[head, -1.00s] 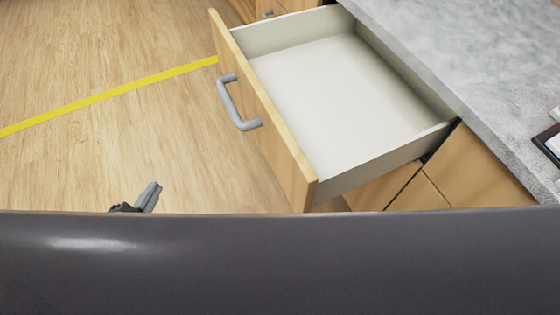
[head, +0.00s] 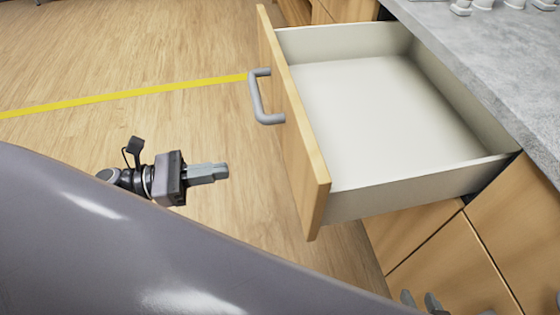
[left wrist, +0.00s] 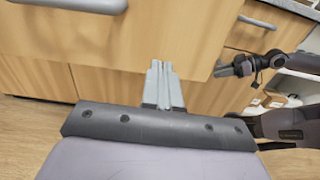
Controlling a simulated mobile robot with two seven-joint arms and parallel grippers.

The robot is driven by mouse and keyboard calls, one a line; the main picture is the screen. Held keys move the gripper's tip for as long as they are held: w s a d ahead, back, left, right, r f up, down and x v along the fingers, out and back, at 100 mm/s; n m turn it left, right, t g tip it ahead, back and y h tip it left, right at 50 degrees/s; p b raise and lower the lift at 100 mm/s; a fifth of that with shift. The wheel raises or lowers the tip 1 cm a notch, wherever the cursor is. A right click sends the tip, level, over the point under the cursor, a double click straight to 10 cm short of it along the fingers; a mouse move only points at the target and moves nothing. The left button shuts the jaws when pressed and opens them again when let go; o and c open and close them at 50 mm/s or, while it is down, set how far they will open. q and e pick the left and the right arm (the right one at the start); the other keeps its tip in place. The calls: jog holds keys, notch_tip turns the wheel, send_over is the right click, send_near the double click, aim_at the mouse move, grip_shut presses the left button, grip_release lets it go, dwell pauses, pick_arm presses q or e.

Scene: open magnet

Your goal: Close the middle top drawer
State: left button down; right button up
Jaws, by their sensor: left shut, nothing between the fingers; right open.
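The open drawer (head: 290,130) has a wooden front, a grey bar handle (head: 260,97) and an empty pale inside. It sticks out far to the left from under the grey counter. My left gripper (head: 222,171) is shut and empty, in front of the drawer front and apart from it, nearer the camera than the handle. Its closed fingers also show in the left wrist view (left wrist: 160,75), pointing at wooden fronts. My right gripper (head: 420,299) shows only as two parted fingertips at the bottom edge, below the drawer's near side; the rest is hidden.
The grey counter (head: 470,70) runs along the right with small pale items at its far end. Shut wooden fronts (head: 440,260) lie below the drawer. A yellow line (head: 130,93) crosses the clear wooden floor. My own dark body blocks the lower left.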

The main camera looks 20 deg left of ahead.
pick_arm(q)
jog(key=p, duration=0.1)
send_near(292, 159)
jog(key=x, duration=0.5)
jog(key=shift+d+r, duration=0.2)
jog(key=shift+w+d+f, duration=0.1)
jog(key=shift+w+d, duration=0.3)
jog(key=shift+d, duration=0.25)
pick_arm(e)
jog(key=shift+r, duration=0.8)
